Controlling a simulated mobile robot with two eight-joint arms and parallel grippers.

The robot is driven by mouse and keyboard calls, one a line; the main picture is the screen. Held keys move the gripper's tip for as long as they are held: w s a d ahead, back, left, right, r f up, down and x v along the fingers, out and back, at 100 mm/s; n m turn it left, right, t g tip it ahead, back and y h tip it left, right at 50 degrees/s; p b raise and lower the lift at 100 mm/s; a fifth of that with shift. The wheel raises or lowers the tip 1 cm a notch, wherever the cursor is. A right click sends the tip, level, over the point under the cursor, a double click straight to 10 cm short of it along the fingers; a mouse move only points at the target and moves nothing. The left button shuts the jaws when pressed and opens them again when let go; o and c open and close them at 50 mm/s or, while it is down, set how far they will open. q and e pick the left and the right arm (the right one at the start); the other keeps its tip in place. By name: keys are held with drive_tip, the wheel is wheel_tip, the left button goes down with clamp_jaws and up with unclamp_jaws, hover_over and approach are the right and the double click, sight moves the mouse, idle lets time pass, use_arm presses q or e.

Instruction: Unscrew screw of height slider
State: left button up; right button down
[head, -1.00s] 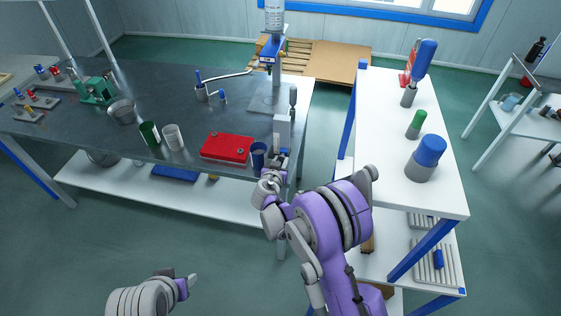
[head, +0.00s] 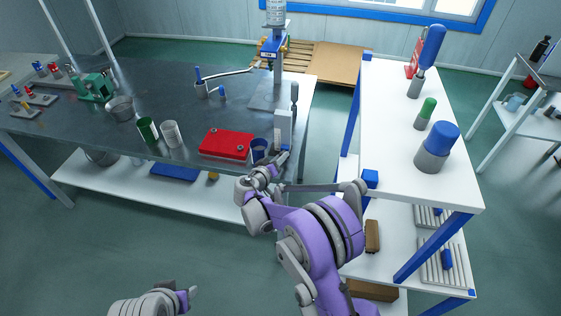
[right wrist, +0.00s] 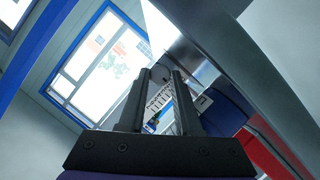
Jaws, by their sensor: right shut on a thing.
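The height slider (head: 284,127) is an upright, pale grey device with a darker rounded top, standing at the front right corner of the dark workbench. My right gripper (head: 284,152) is at its lower front. In the right wrist view, the two black fingers (right wrist: 161,74) are shut on a small grey round part (right wrist: 160,73) at their tips, which looks like the screw; it is mostly hidden by the fingers. A scale with printed marks shows behind it. My left gripper (head: 192,292) is low in the head view, away from the bench; its jaws are too small to judge.
A blue cup (head: 259,149) and a red box (head: 226,144) stand just left of my right gripper. A white shelf table (head: 390,140) with several blue- and green-topped items is close on the right. Open floor lies in front of the bench.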

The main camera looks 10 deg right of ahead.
drive_tip(key=shift+a+f+n+h+b, duration=0.1)
drive_tip(key=shift+n+h+b, duration=0.6)
drive_tip(key=shift+n+b, duration=0.25)
drive_tip(key=c, duration=0.6)
unclamp_jaws()
